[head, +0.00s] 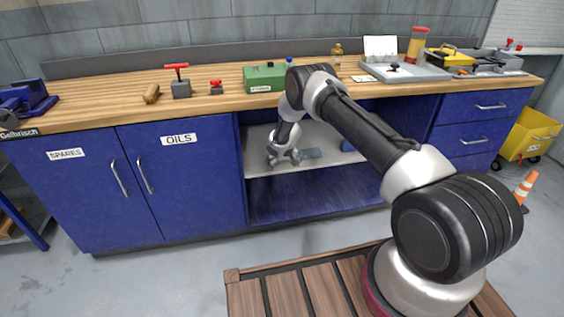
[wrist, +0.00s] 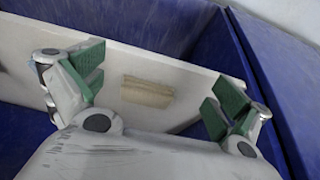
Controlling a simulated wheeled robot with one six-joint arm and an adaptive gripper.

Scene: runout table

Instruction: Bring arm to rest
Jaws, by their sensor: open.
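My arm reaches from its base at the lower right over to the open bay of the blue workbench. My gripper (head: 284,160) is low in that bay, at the pale shelf (head: 262,171). In the wrist view my gripper (wrist: 158,92) has its green-padded fingers wide apart. Nothing is held between them. Beyond them is a pale board with a tan rectangular patch (wrist: 147,91), with blue panels around it. I cannot tell whether the fingers touch the shelf.
The wooden worktop (head: 220,103) overhangs the bay, with a green box (head: 265,79) on it above my gripper. Closed blue cupboards (head: 75,190) stand left, drawers (head: 485,107) right.

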